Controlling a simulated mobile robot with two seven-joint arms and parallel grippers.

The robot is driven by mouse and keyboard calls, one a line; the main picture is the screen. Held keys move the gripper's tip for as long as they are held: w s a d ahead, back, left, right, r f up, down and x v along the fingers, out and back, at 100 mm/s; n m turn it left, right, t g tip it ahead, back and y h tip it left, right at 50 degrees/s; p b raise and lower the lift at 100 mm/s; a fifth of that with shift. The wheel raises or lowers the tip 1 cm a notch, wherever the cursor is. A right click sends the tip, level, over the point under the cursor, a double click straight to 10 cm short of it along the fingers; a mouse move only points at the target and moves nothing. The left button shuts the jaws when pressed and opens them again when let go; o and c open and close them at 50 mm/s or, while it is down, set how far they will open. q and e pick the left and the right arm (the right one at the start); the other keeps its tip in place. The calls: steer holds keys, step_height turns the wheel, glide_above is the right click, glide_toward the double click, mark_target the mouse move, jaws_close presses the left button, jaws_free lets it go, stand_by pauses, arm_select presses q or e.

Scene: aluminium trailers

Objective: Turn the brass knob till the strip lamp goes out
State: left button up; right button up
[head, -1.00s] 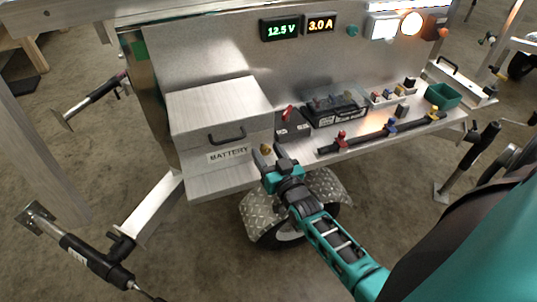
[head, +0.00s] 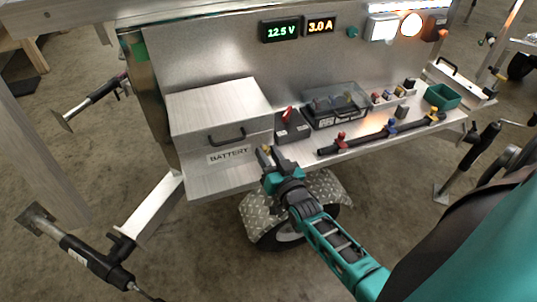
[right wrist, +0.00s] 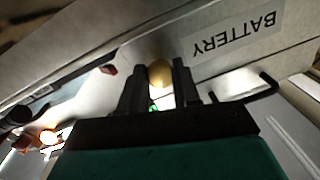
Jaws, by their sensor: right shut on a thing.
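The brass knob (right wrist: 160,73) shows as a round brass end between the two dark fingers in the right wrist view. In the head view the fingers mostly hide the knob. A lit rectangular white lamp (head: 383,28) and a lit round lamp (head: 411,25) are on the upper panel. My left gripper is out of view.
Displays read 12.5 V (head: 281,30) and 3.0 A (head: 320,26). A black unit with a red lever (head: 287,115), a clear-lidded fuse box (head: 336,106), a dark bar with coloured clamps (head: 380,133) and a green bin (head: 442,97) stand on the bench. A wheel and fender (head: 290,215) are below.

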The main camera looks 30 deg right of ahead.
steer(key=m, duration=0.3)
steer(key=shift+m, duration=0.4)
steer(key=o, duration=1)
steer(key=shift+o, duration=0.2)
steer(key=s+a+p, duration=0.1)
steer(key=s+a, duration=0.1)
steer(key=s, duration=1)
steer(key=shift+s+f, duration=0.25)
steer(key=shift+s, duration=0.15)
